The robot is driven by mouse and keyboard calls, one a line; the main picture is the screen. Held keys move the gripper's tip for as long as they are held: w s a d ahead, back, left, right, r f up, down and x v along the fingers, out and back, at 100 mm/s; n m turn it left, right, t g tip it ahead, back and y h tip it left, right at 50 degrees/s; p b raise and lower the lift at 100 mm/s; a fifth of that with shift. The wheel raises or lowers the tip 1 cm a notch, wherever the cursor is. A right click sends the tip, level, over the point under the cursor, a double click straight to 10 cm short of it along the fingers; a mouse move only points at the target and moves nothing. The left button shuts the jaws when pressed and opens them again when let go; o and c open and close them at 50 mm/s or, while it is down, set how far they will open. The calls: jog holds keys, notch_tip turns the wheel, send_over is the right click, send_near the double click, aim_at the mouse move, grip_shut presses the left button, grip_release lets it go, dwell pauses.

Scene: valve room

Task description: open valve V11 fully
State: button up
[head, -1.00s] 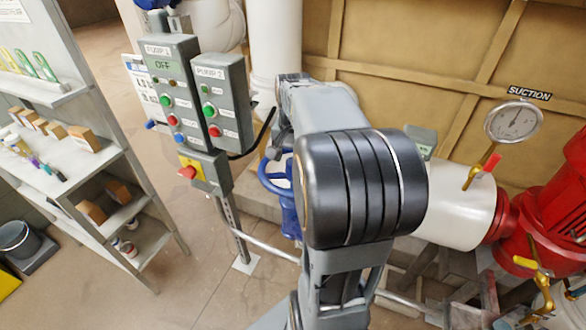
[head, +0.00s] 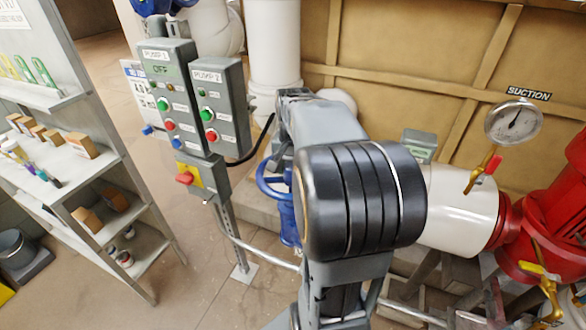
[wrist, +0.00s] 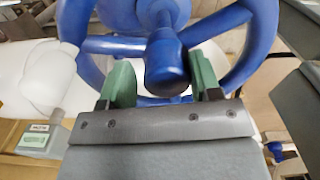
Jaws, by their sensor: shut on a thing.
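A blue handwheel (wrist: 76,28) fills the upper part of the wrist view, with spokes and a blue handle knob (wrist: 167,62) that points toward the camera. My gripper (wrist: 163,80) has its green fingers on either side of this knob and is shut on it. In the head view the blue handwheel (head: 265,182) stands on a blue valve body behind my arm, low beside the pump panel. My arm hides part of the wheel and the gripper there. I cannot read a V11 tag in either view.
A grey control post with the PUMP 1 box (head: 168,100) and PUMP 2 box (head: 219,105) stands left of the wheel. Shelves (head: 75,180) are at far left. A suction gauge (head: 514,122), a white pipe (head: 462,215) and a red pump (head: 555,205) are on the right.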

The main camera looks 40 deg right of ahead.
jog(key=shift+w+a+f, duration=0.2)
jog(key=shift+a+f, duration=0.05)
jog(key=shift+f, duration=0.15)
jog(key=c, duration=0.3)
jog(key=shift+c, duration=0.2)
